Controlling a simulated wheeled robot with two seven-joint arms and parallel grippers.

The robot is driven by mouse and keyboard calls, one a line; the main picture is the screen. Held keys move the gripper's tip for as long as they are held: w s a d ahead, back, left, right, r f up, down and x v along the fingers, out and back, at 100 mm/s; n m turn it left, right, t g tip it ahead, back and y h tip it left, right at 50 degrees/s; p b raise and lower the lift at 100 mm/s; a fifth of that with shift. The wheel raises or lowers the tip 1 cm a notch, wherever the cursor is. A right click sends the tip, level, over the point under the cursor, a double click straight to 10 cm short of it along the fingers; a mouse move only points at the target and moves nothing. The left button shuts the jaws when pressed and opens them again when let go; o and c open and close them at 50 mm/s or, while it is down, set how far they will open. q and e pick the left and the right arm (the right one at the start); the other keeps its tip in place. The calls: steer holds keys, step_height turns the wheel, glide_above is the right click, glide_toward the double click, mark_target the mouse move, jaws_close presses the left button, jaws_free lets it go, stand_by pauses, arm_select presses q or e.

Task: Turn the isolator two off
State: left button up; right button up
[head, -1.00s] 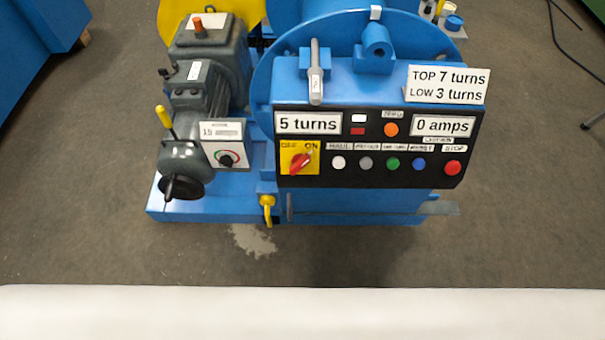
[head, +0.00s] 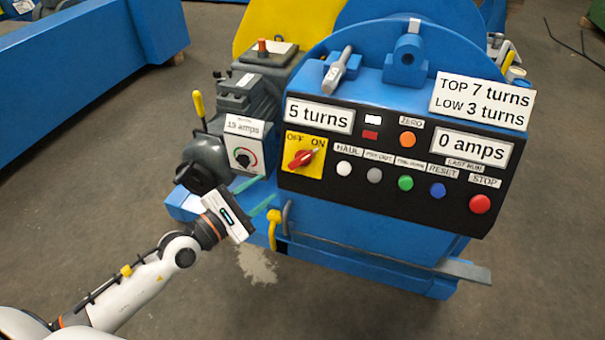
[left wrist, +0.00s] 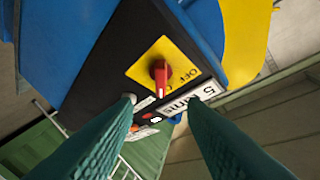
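The isolator (head: 304,157) is a red rotary knob on a yellow plate marked OFF and ON, at the left of the black control panel (head: 330,185). In the head view its handle slants up to the right, towards ON. No number two is readable on it. In the left wrist view the red knob (left wrist: 159,76) shows beyond the fingertips, roughly between them. My left gripper (head: 267,189) has its two green fingers apart and empty. It is below and left of the isolator, not touching it. My right gripper is not in view.
A grey motor unit with a dial box (head: 243,145) stands left of the panel, close to my left gripper. A yellow lever (head: 274,228) hangs just below the gripper. Several coloured buttons (head: 405,183) sit right of the isolator.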

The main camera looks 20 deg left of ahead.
mark_target(298, 163)
arm_select(q)
steer(key=x, duration=1.1)
steer(key=shift+w, duration=0.25)
jaws_close()
